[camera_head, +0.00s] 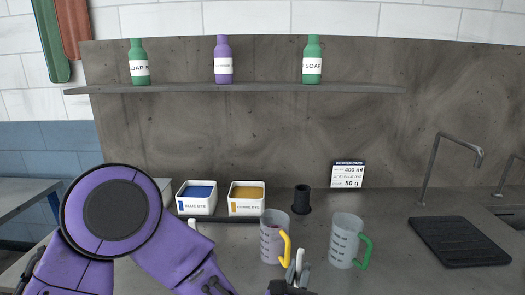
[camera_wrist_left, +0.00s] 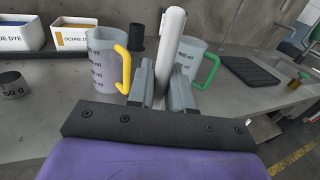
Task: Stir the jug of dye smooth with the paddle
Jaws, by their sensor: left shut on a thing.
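A clear measuring jug with a yellow handle (camera_head: 273,238) stands upright on the counter, with a faint purplish tint. It also shows in the left wrist view (camera_wrist_left: 104,62). A second clear jug with a green handle (camera_head: 344,240) stands to its right. My left gripper (camera_head: 298,268) is in front of the jugs, between them in the picture. In the left wrist view its fingers (camera_wrist_left: 166,85) are shut on a white rounded bar, the paddle (camera_wrist_left: 173,40). The paddle appears outside both jugs; its far end is unclear. My right gripper is not in view.
White tubs of blue dye (camera_head: 197,206) and ochre dye (camera_head: 246,207) stand at the back left. A black cylinder (camera_head: 302,200) and a card (camera_head: 348,175) are behind the jugs. A 50 g cup (camera_wrist_left: 13,86) sits left. A black mat (camera_head: 460,242) lies right.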

